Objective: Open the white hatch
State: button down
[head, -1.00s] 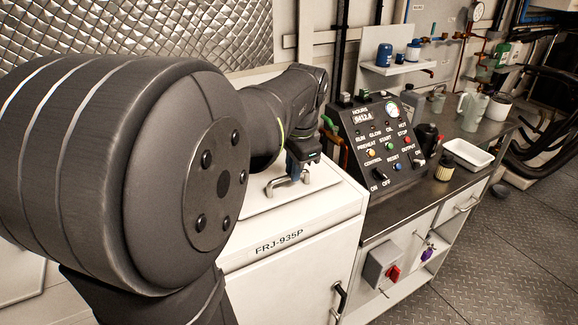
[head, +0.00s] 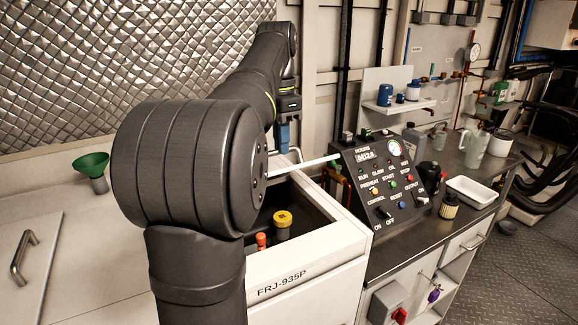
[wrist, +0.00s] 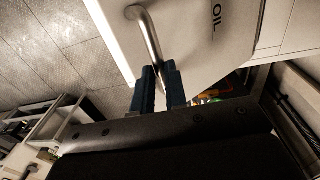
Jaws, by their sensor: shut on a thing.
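The white hatch (head: 305,165) on top of the white cabinet labelled FRJ-935P is swung up and shows nearly edge-on in the head view. The opening below it is uncovered. In the wrist view its white panel (wrist: 195,35) carries the word OIL and a curved metal handle (wrist: 146,32). My gripper (wrist: 162,75) has its blue fingers closed on the lower end of this handle. In the head view my gripper (head: 284,138) is above the raised hatch, and the handle is mostly hidden.
Inside the opening stand a yellow cap (head: 283,218) and an orange-red cap (head: 261,240). A control panel (head: 380,175) stands close to the right of the hatch. A green funnel (head: 91,165) and another panel with a handle (head: 24,256) are at the left.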

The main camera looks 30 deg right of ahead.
jog(key=shift+w+a+r, duration=0.1)
jog(key=shift+w+r, duration=0.35)
jog(key=shift+w, duration=0.4)
jog(key=shift+w+d+r, duration=0.1)
jog(key=shift+w+r, duration=0.3)
jog(key=shift+w, duration=0.5)
jog(key=shift+w+a+r, duration=0.1)
jog(key=shift+w+r, duration=0.35)
jog(key=shift+w, duration=0.4)
jog(key=c, duration=1.5)
grip_release()
jog(key=shift+w, duration=0.15)
jog(key=shift+o, duration=0.2)
jog(key=shift+r, duration=0.15)
jog(key=shift+s, duration=0.2)
jog(key=shift+s, duration=0.1)
